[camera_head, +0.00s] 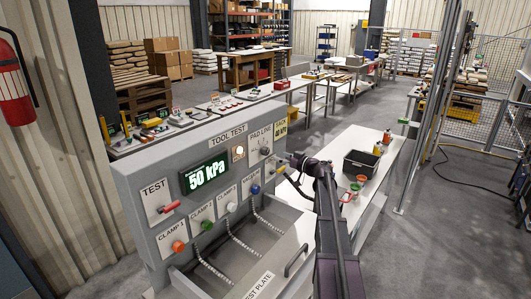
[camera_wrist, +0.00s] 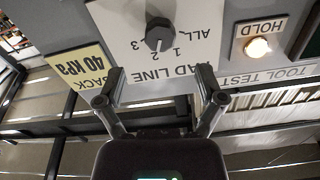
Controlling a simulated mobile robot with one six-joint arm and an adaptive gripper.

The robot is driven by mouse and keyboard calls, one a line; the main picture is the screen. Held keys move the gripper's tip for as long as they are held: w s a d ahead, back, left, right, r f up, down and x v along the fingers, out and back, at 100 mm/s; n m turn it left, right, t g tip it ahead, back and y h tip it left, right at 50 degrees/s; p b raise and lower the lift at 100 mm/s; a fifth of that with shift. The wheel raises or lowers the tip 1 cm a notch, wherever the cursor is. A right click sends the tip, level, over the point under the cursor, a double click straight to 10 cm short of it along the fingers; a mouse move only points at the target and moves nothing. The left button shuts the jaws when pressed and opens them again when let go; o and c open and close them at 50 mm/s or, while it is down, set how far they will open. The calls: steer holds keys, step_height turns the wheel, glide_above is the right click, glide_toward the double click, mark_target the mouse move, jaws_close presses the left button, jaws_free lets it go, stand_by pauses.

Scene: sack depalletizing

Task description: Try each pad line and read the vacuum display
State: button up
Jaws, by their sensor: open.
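The tool test panel (camera_head: 150,171) stands in front of me. Its green display (camera_head: 205,174) reads 50 kPa. The black PAD LINE knob (camera_head: 265,150) sits at its upper right. In the wrist view the knob (camera_wrist: 159,35) appears upside down, with labels 1, 2, 3 and ALL beside it. My gripper (camera_head: 282,161) also shows right of the panel. The HOLD lamp (camera_wrist: 258,47) is lit.
A red TEST lever (camera_head: 170,207) and several coloured clamp knobs line the panel. A yellow 40 kPa sign (camera_head: 280,129) is near the knob. A white table (camera_head: 347,143) with a black bin (camera_head: 361,163) stands at right. Grey floor is clear beyond it.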

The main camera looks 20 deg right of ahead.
mark_target(268, 152)
steer(key=x, duration=0.8)
steer(key=c, duration=1.2)
